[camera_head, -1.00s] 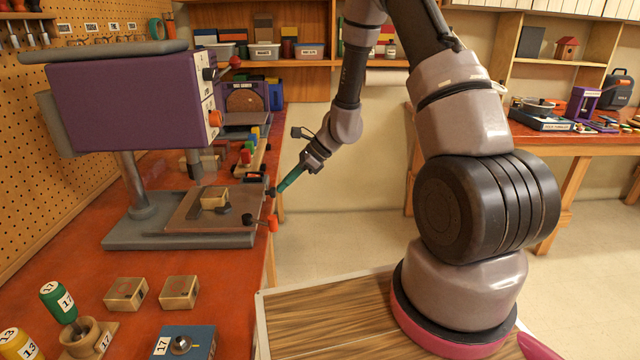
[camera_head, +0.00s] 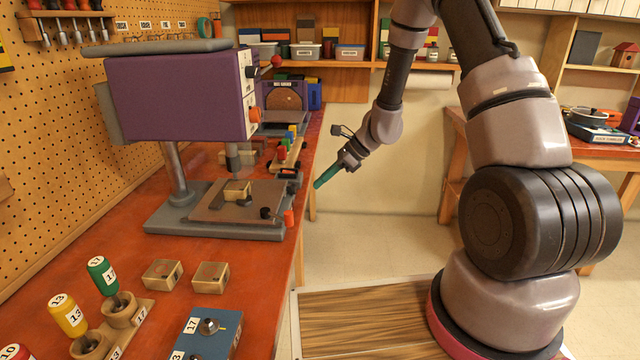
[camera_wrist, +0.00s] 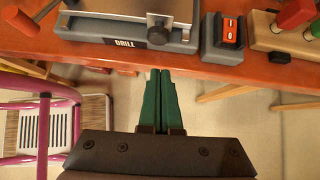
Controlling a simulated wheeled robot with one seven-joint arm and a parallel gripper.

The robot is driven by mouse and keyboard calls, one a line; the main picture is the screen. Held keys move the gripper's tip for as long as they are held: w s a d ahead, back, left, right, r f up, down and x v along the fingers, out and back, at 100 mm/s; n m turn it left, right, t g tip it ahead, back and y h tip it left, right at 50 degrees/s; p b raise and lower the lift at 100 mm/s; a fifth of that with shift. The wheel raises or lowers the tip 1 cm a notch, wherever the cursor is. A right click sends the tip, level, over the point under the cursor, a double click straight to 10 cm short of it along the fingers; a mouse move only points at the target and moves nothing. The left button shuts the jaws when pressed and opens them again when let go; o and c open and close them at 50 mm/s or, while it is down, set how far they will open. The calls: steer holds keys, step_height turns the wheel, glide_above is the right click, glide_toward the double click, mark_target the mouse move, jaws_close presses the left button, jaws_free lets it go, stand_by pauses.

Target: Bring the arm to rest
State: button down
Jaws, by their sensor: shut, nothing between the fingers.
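My arm reaches from the right side of the head view, bent down toward the red bench. My gripper (camera_head: 320,184) has green fingers and hangs in free air just off the bench's right edge, beside the purple drill press. In the wrist view the two green fingers (camera_wrist: 161,72) lie together with nothing between them. They point toward the bench edge and the grey drill base, without visible contact.
The purple drill press (camera_head: 178,97) stands on the red bench (camera_head: 100,247) with a small block on its table. Shelves line the back wall. Open floor (camera_head: 372,235) lies right of the bench.

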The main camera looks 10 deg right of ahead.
steer(key=s+d+r+n+h, duration=0.1)
steer(key=s+d+r+n, duration=0.15)
steer(key=r, duration=0.55)
steer(key=s+d+r+n, duration=0.15)
steer(key=d+r, duration=0.25)
steer(key=r, duration=0.4)
steer(key=s+d+r+n+t+h, duration=0.3)
steer(key=s+d+r+n, duration=0.1)
steer(key=s+r, duration=0.5)
steer(key=s+d+r+n+t+h, duration=0.2)
steer(key=s+r+n, duration=0.5)
steer(key=s, duration=0.5)
step_height(320, 180, up, 2)
steer(key=shift+d+r+n+t+h, duration=0.15)
steer(key=shift+d+n+t+h, duration=0.25)
steer(key=shift+d, duration=0.5)
